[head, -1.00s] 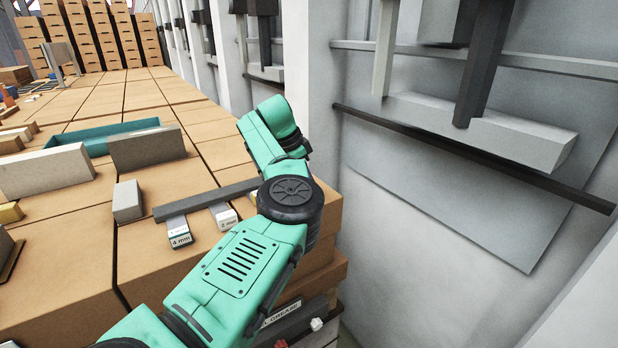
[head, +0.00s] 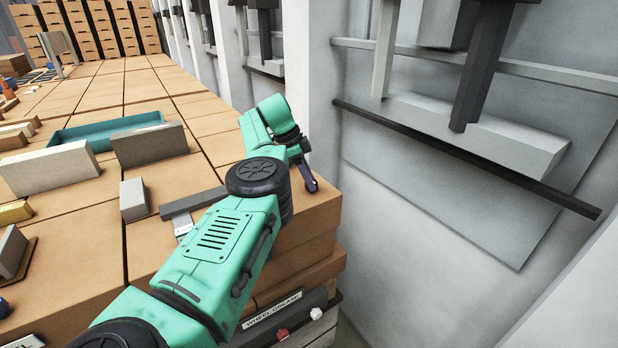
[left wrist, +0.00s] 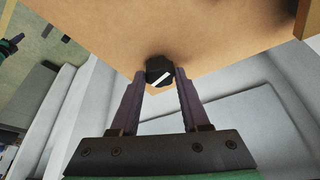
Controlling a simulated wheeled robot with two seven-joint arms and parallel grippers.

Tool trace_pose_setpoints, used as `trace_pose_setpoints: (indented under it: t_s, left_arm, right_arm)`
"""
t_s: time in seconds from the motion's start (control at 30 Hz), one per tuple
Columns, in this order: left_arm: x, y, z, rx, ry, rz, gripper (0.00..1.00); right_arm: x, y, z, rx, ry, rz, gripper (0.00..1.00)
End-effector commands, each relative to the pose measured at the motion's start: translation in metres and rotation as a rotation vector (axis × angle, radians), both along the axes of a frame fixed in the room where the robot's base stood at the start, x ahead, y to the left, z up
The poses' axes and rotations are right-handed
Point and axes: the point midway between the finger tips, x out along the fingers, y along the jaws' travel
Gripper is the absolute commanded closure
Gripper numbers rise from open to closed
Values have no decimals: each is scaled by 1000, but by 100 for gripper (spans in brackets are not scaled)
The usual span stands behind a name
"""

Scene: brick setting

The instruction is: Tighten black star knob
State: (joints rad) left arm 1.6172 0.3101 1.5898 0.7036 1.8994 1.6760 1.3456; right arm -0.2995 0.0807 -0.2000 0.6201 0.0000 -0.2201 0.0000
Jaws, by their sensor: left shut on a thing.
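The black star knob (left wrist: 159,70) is in the left wrist view, dark with a white stripe across its face, against the tan box face. My left gripper (left wrist: 161,76) has its two purple fingers on either side of the knob, shut on it. In the head view, the left gripper (head: 309,180) shows only partly, at the right edge of the tan boxes. The knob is hidden there. At the left edge of the left wrist view is a small green and purple piece that looks like my other arm; its jaws cannot be made out.
Tan boxes (head: 85,250) form a broad surface on the left, with a teal tray (head: 105,130) and grey blocks (head: 150,146) on it. A "wheel grease" label (head: 272,309) is below. A grey wall with a dark rail (head: 470,158) stands right, across a gap.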

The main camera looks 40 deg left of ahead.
Motion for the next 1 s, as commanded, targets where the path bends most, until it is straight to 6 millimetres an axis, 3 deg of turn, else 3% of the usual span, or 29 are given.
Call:
trace_pose_setpoints:
  t_s: [0.03, 0.07, 0.13, 0.57, 0.67, 0.77, 0.9, 1.0]
  left_arm:
    - [1, 0, 2, 1, -6, 1, 100]
    - [1, 0, 2, 1, -6, 1, 50]
    - [1, 0, 2, 1, -6, 1, 24]
    - [-2, 3, 9, 2, -3, 2, 24]
    - [-7, 8, 26, 1, -6, 3, 24]
    - [-15, 17, 55, 2, -9, 2, 24]
    - [-26, 28, 102, 0, -6, 2, 24]
    - [-33, 34, 124, -1, -5, 3, 24]
  right_arm:
    - [0, 0, 0, 0, 0, 0, 100]
    - [0, 0, 0, 0, 0, 0, 100]
    - [0, 0, 0, 0, 0, 0, 100]
    - [0, 0, -3, 0, 0, 0, 100]
    - [0, 0, -8, 1, 0, 0, 100]
    - [0, 1, -6, 1, 0, 0, 100]
    - [0, 1, 18, 1, 0, -1, 100]
    - [-1, 1, 34, 2, 0, -1, 100]
